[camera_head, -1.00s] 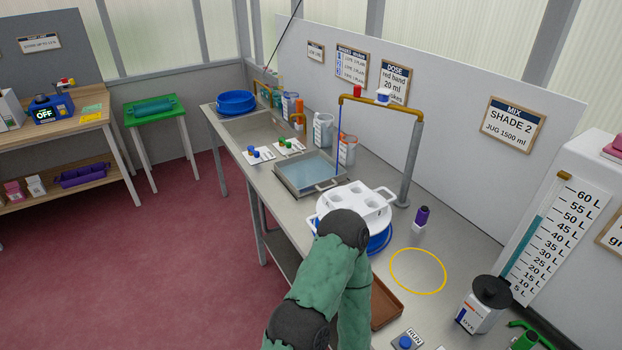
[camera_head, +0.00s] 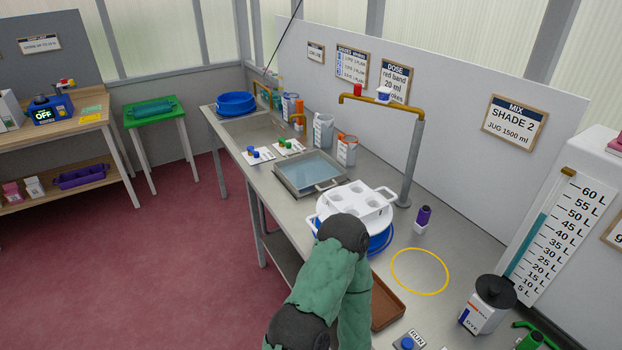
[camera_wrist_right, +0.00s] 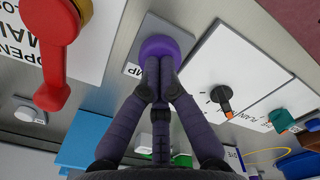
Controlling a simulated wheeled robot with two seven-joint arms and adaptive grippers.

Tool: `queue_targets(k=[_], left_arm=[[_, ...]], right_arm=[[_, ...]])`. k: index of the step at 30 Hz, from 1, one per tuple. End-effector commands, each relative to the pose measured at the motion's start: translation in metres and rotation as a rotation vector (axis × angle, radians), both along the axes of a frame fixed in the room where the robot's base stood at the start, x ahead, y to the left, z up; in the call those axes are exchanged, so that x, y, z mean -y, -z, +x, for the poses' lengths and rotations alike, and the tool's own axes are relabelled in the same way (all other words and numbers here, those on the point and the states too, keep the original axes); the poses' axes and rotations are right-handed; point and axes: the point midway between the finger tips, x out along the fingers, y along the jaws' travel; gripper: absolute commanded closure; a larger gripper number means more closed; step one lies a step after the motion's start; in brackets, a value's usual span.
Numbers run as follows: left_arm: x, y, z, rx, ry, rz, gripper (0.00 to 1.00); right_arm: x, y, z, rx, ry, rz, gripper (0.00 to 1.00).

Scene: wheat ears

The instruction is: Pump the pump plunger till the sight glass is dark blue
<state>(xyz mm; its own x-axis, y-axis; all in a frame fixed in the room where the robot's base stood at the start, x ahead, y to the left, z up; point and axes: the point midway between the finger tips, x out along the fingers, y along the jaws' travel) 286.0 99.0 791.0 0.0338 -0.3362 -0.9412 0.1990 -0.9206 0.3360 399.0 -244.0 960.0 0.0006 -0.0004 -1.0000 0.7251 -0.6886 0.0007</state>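The pump plunger has a round purple knob (camera_wrist_right: 166,47) on a grey panel, by a label of which the letters "MP" show in the right wrist view. My right gripper (camera_wrist_right: 158,76) has its two dark purple fingers together, with the tips over or against the knob. I cannot tell whether they press it. I cannot identify the sight glass for sure; a teal column (camera_head: 527,245) stands beside a litre scale at right in the head view. A green arm of mine crosses the bottom middle of the head view, its gripper not visible.
On the panel, a red lever (camera_wrist_right: 55,50) is left of the knob and an orange-tipped dial (camera_wrist_right: 222,96) right of it. A green knob (camera_wrist_right: 282,120) is farther right. The bench holds a white rack (camera_head: 357,208), a water tray (camera_head: 312,174) and a yellow ring (camera_head: 420,271).

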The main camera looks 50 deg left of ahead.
Motion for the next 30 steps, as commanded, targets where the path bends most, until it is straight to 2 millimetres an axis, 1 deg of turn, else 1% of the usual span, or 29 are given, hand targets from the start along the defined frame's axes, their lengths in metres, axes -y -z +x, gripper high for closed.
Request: queue_targets(k=[8,30], left_arm=[[0.0,-0.003,0.0,0.0,0.0,0.0,0.6],[0.0,-0.034,0.0,0.0,0.0,0.0,0.6]], right_arm=[[0.0,-0.003,-0.001,-0.002,-0.001,0.001,1.0],[0.0,-0.041,-0.001,-0.003,-0.001,0.0,1.0]])
